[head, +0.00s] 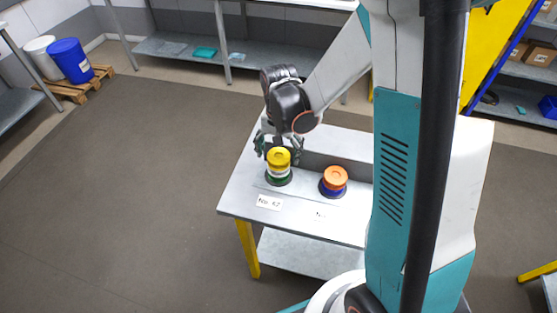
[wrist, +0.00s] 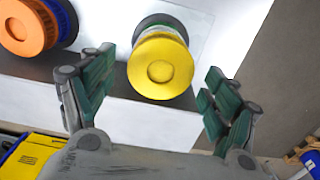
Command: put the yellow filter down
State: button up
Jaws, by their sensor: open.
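The yellow filter (head: 279,156) is the top of an upright stack on the table (head: 240,193), with a white band and a green part below it. In the wrist view the yellow filter (wrist: 160,65) shows its round face between my spread fingers. My gripper (head: 278,147) is open at the stack, with one finger on each side. In the wrist view my gripper (wrist: 161,68) shows a gap between each finger and the filter. The lower part of the stack is mostly hidden there.
An orange filter (head: 335,176) on a blue part stands to the right on the same table, apart from the yellow one. A white label (head: 269,202) lies in front of the stack. A raised white ledge (head: 345,142) runs behind. The floor at left is clear.

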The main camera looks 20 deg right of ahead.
jog(key=shift+f, duration=0.25)
jog(key=c, duration=1.1)
jog(key=shift+r, duration=0.15)
